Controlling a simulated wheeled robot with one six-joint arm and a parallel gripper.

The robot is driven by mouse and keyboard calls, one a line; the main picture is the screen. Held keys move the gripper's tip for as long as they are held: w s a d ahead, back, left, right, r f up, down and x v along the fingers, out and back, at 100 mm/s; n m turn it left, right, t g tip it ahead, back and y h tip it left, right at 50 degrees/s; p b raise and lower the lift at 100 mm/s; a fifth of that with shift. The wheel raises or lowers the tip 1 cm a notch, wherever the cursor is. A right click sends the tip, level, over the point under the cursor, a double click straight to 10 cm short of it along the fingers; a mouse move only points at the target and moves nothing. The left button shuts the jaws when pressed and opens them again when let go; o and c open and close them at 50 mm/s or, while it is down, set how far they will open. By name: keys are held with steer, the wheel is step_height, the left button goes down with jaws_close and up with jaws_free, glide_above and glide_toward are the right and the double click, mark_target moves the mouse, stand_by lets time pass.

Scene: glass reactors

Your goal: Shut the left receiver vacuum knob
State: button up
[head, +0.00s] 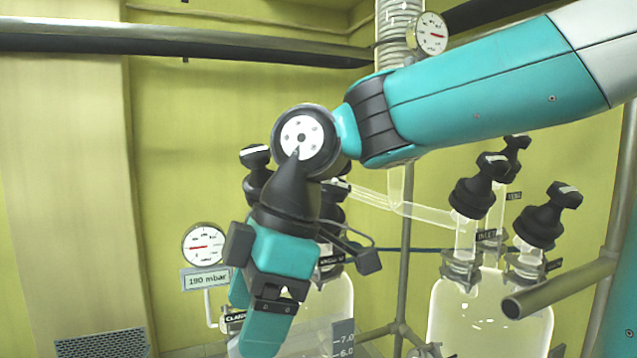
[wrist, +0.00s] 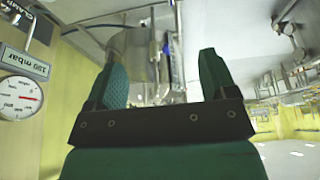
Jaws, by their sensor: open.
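The left receiver (head: 337,305) is a clear glass vessel at the lower middle of the head view, partly hidden behind my gripper. Black knobs stand on top of it: one (head: 256,158) shows left of my wrist joint and another (head: 333,205) just right of my wrist. Which one is the vacuum knob I cannot tell, since their labels are covered or unreadable. My gripper (head: 254,318) points downward in front of the receiver. In the wrist view my gripper (wrist: 162,78) has its two teal fingers spread, with nothing held between them.
A right glass receiver (head: 485,318) carries several black knobs (head: 548,213). A round gauge (head: 204,244) above a "190 mbar" sign (head: 206,279) is left of my gripper. A metal pipe (head: 556,287) juts in at the right. A vertical post (head: 403,255) stands between the receivers.

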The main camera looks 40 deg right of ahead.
steer(key=w+d+r+n+t+h, duration=0.2)
steer(key=d+r+n+h, duration=0.1)
steer(key=d+r+n, duration=0.65)
steer(key=w+d+r+n+t+h, duration=0.1)
steer(key=w+d+r+n+h, duration=0.15)
steer(key=d+r+n, duration=0.75)
steer(key=shift+m, duration=0.55)
steer(key=w+f+b, duration=0.1)
steer(key=f+b, duration=0.1)
steer(key=b, duration=0.1)
steer(key=w+a+f+b, duration=0.1)
steer(key=f+b, duration=0.2)
steer(key=w+f+b, duration=0.1)
steer(key=f+b, duration=0.2)
steer(key=b, duration=0.1)
steer(key=shift+w+a+f, duration=0.15)
steer(key=shift+w, duration=0.15)
steer(key=shift+w+f+b, duration=0.3)
steer(key=shift+f+b, duration=0.25)
steer(key=shift+b, duration=0.15)
steer(key=c, duration=0.9)
steer(key=shift+m, duration=0.4)
